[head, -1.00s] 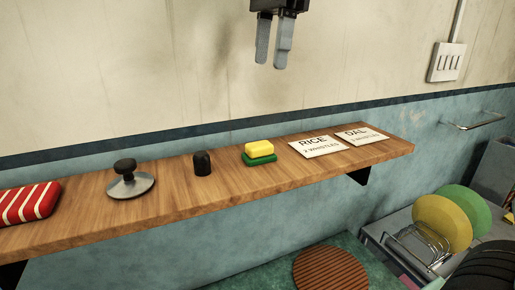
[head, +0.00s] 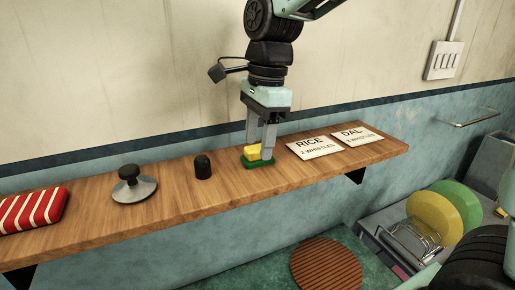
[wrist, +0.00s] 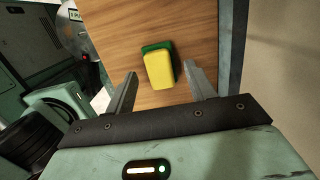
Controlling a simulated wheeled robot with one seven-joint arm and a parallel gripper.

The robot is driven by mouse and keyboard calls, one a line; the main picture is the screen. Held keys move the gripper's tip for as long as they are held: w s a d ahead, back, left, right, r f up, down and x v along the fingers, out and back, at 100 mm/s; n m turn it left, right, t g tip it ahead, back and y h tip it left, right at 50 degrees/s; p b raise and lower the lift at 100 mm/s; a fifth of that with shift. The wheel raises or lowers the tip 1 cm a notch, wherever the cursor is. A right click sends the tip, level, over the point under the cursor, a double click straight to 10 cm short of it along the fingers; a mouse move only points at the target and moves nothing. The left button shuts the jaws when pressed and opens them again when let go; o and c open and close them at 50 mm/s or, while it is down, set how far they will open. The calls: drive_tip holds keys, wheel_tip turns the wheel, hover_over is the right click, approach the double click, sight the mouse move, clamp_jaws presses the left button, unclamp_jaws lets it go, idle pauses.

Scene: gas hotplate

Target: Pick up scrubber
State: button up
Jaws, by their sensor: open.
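The scrubber (head: 252,153) is a yellow block on a green base, lying on the wooden shelf (head: 100,225). It also shows in the wrist view (wrist: 160,70), between and just beyond the fingertips. My gripper (head: 261,155) is open and points down over the scrubber, one finger on each side of it. In the head view the right finger hides part of the yellow block. In the wrist view the gripper (wrist: 160,80) has a visible gap between its fingers and the scrubber.
A black cylinder (head: 203,167) and a metal lid with a black knob (head: 133,185) stand left of the scrubber. A red striped cloth (head: 33,210) lies at far left. RICE card (head: 314,147) and DAL card (head: 356,135) lie to the right. The wall (head: 150,80) rises behind the shelf.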

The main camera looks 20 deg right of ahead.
sight(258, 147)
drive_tip(key=shift+f, duration=0.55)
drive_tip(key=c, duration=1.1)
drive_tip(key=shift+r, duration=0.15)
drive_tip(key=shift+c, duration=0.2)
wheel_tip(258, 147, up, 10)
drive_tip(key=b, duration=0.2)
drive_tip(key=shift+o, duration=0.8)
